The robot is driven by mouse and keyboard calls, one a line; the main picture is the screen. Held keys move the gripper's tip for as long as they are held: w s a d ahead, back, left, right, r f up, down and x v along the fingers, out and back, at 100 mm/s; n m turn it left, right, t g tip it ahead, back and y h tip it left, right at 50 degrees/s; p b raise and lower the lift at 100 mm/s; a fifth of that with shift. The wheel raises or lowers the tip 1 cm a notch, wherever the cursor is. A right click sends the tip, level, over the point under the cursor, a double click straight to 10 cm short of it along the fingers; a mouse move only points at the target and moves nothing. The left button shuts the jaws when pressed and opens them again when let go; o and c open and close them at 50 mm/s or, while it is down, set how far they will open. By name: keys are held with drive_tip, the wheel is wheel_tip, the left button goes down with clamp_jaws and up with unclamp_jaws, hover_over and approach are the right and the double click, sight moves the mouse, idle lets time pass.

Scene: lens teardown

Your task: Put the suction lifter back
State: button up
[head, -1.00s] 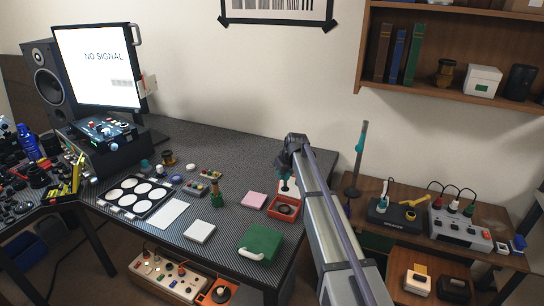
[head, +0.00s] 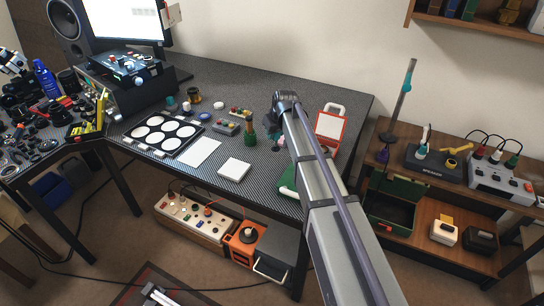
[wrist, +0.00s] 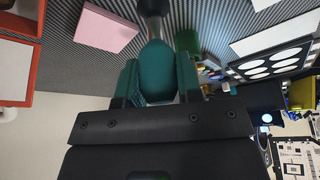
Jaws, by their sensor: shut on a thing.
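The suction lifter (wrist: 155,72) shows in the wrist view as a teal rounded handle with a dark shaft running up to the top edge. My gripper (wrist: 157,64) is shut on this handle, one teal finger on each side. In the head view my gripper (head: 277,138) is over the right part of the dark patterned table (head: 268,85). The lifter is too small and too covered there to make out clearly.
A pink block (wrist: 105,28) and an orange-rimmed tray (wrist: 35,50) show in the wrist view. A green bottle-shaped item (head: 249,131), white block (head: 235,169) and round-welled tray (head: 163,135) stand left of my arm. The side bench (head: 425,225) is at right.

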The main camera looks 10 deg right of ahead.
sight(275, 142)
wheel_tip(275, 142, down, 6)
drive_tip(key=b, duration=0.4)
drive_tip(key=shift+r, duration=0.25)
drive_tip(key=shift+f, duration=0.2)
drive_tip(key=o, duration=0.9)
drive_tip(key=shift+r+p, duration=0.5)
drive_tip(key=shift+r, duration=0.05)
drive_tip(key=p+v, duration=1)
drive_tip(key=v, duration=0.1)
drive_tip(key=shift+s+r+p, duration=0.25)
drive_tip(key=shift+p, duration=0.1)
drive_tip(key=s+m+g, duration=0.1)
drive_tip(key=s, duration=0.8)
drive_tip(key=s+m+g, duration=0.1)
drive_tip(key=s, duration=0.8)
drive_tip(key=s+a+m+g+h, duration=0.1)
drive_tip(key=s+g, duration=0.1)
drive_tip(key=s, duration=0.8)
drive_tip(key=shift+f+p, duration=0.3)
drive_tip(key=shift+p, duration=0.05)
